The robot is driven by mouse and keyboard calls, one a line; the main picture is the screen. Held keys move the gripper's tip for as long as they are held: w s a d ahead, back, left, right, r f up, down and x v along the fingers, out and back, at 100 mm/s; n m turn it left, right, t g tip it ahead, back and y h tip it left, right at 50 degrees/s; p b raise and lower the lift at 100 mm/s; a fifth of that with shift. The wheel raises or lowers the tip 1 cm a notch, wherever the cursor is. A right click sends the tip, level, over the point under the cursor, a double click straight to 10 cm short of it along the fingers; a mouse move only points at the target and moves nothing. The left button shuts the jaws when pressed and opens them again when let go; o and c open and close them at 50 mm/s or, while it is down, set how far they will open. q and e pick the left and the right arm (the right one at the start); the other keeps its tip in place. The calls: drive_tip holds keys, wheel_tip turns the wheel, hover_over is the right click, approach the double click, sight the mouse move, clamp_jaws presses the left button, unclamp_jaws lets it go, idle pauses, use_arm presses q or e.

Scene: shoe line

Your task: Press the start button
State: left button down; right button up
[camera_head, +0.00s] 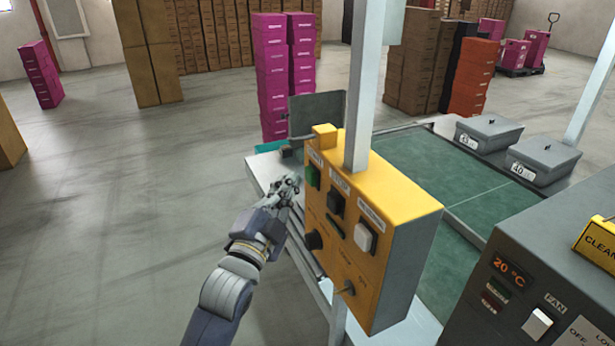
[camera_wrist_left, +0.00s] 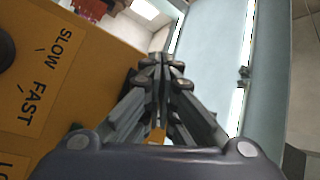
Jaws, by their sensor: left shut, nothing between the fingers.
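The yellow control box (camera_head: 395,200) hangs on a pale post. My left gripper (camera_head: 293,183) is shut and empty, just left of the box face near the green button; contact cannot be told. My right gripper is out of view.
A black knob (camera_head: 314,240) and a small lever (camera_head: 348,289) stick out of the box below the buttons. The pale post (camera_head: 365,85) rises behind. A green-topped table (camera_head: 430,165) with grey bins (camera_head: 545,158) is on the right. Open floor lies left.

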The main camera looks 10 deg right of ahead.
use_arm(q)
drive_tip(key=shift+d, duration=0.1)
drive_tip(key=shift+w+d, duration=0.1)
drive_tip(key=shift+d, duration=0.25)
idle(0.4)
